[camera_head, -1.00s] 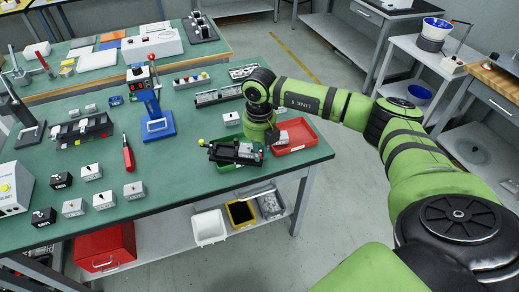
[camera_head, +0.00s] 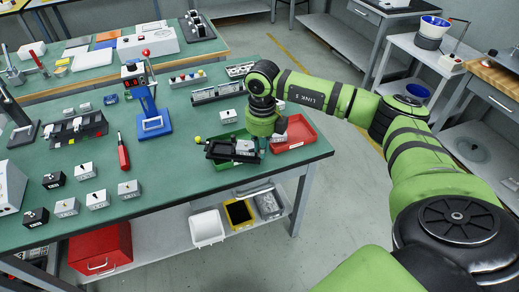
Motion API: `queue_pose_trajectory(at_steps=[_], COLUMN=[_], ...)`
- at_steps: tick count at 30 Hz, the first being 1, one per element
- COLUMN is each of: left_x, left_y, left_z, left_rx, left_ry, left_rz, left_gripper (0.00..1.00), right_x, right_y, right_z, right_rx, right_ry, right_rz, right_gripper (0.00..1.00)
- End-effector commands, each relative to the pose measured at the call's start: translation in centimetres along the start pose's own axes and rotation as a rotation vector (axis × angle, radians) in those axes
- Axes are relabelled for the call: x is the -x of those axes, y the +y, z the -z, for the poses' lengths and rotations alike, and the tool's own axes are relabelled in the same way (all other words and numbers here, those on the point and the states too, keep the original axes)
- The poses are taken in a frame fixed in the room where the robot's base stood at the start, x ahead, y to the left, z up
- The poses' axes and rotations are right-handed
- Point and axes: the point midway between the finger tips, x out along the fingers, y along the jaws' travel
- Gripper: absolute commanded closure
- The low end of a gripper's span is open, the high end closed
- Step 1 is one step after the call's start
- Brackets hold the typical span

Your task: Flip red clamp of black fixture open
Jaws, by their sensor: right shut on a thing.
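A long black fixture (camera_head: 222,151) with a light grey block on it lies at the green tray (camera_head: 227,139), near the table's front right edge. A small yellow-green knob (camera_head: 197,140) shows at its left end. I cannot make out a red clamp on it. My right gripper (camera_head: 250,143) hangs below the green wrist, at the fixture's right part. Its fingers are dark against the black fixture and hard to separate from it. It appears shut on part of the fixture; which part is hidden. My left gripper is not in view.
A red tray (camera_head: 303,133) stands right of the fixture. A blue stand (camera_head: 153,122), a red-handled tool (camera_head: 123,153) and another black fixture (camera_head: 72,130) are farther left. Several small switch boxes stand at the front left. The table middle is mostly clear.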

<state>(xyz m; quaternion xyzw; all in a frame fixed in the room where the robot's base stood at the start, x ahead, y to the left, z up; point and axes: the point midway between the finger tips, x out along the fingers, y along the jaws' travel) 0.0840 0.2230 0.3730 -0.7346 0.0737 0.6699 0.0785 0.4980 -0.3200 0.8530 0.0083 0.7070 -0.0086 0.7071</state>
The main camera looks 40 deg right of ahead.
Motion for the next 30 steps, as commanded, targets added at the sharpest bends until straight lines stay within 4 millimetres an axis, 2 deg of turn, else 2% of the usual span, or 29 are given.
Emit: queue_pose_trajectory(at_steps=[12,30], left_x=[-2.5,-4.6], left_y=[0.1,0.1], left_z=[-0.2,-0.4], left_rx=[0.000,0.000], left_ry=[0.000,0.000], left_rz=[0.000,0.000], left_gripper=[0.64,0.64], right_x=[-0.2,0.0], right_y=[-1.1,-2.3], right_z=[0.0,-0.5], right_rx=[0.397,0.927], right_ry=[-0.002,-0.003], right_rz=[0.000,0.000], right_gripper=[1.00,1.00])
